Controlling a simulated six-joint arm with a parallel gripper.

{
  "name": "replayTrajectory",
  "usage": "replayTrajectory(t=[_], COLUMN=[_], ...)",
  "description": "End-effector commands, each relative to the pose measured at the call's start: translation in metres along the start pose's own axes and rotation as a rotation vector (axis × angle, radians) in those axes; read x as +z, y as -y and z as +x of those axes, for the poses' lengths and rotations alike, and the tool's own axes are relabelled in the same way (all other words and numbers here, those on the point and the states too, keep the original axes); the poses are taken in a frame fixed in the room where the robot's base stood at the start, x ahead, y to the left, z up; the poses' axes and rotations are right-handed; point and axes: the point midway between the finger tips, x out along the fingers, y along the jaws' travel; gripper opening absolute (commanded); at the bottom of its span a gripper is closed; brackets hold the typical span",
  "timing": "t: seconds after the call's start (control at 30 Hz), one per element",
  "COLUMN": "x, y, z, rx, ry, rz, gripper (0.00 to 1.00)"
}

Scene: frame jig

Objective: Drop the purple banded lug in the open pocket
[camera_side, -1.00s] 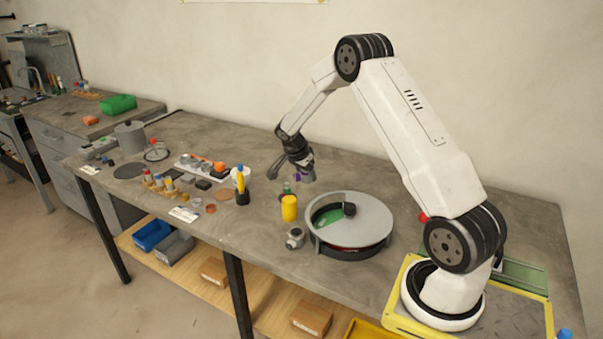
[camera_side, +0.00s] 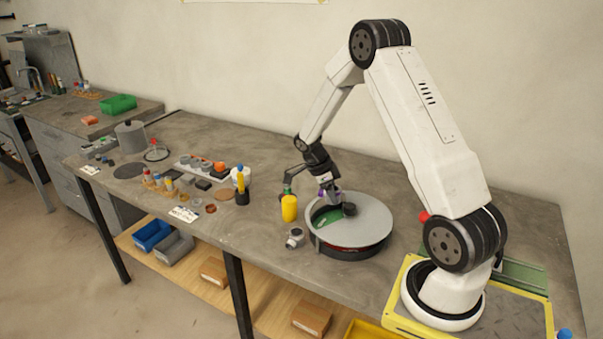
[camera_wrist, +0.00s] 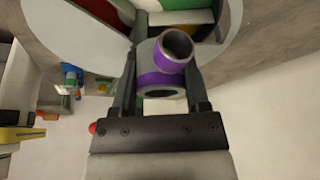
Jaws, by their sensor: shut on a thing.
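My gripper (camera_wrist: 160,85) is shut on the purple banded lug (camera_wrist: 157,62), a grey piece with a tubular stub and purple bands. In the side view the lug is small and partly hidden by my gripper (camera_side: 328,192). My gripper hangs over the left back part of a round grey-topped drum (camera_side: 372,218). An open pocket (camera_side: 326,216) with a green floor shows in the drum's top, just below my gripper. In the wrist view the pocket area shows at the top edge with green, white and red parts, partly hidden by the lug.
A yellow cylinder (camera_side: 289,208) stands left of the drum, with a grey fitting (camera_side: 295,237) in front of it. A black cup with a yellow tool (camera_side: 242,188) and several small parts stand further left. The bench behind the drum is clear.

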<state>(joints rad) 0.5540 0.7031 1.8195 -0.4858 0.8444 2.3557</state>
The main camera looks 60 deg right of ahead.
Motion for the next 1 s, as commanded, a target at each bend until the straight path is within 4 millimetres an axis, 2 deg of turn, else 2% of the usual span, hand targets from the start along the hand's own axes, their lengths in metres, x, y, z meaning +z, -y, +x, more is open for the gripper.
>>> replayTrajectory(t=[0.27, 0.7, 1.0], x=[0.003, 0.015, 0.019], y=[0.0, 0.0, 0.0], z=[0.007, 0.035, 0.045], rx=[0.001, 0.0, -0.001], ry=[-0.001, 0.0, -0.001], rz=[-0.003, -0.003, -0.003], gripper=[0.0, 0.0, 0.0])
